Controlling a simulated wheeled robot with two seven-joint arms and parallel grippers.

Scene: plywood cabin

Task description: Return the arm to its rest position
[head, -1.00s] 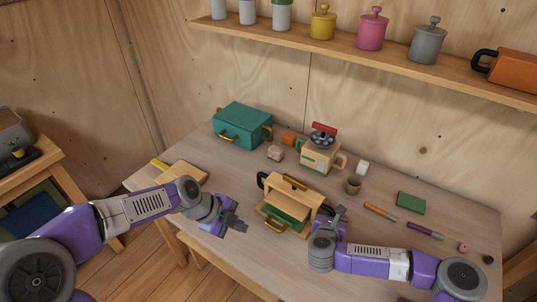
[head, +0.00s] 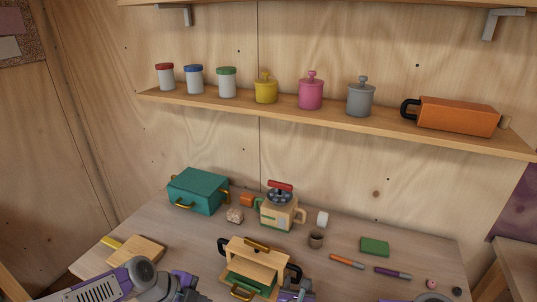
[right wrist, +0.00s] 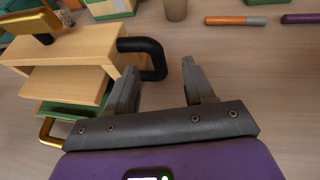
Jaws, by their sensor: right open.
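My right gripper (head: 297,292) shows at the bottom edge of the head view, just right of the small wooden drawer box (head: 262,255). In the right wrist view, its two grey fingers (right wrist: 160,82) stand apart with nothing between them. The box's black side handle (right wrist: 152,55) is close beside the left finger, apparently apart from it. My left arm (head: 146,275) enters at the bottom left. Its gripper (head: 184,288) is partly cut off by the frame edge, left of the box, so its jaws are unclear.
A teal case (head: 199,190), a wooden mug-like machine (head: 279,211), a brown cup (head: 316,239), markers (head: 347,261) and a green block (head: 374,246) stand on the table. A shelf (head: 330,121) with jars, canisters and an orange case (head: 457,115) runs above.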

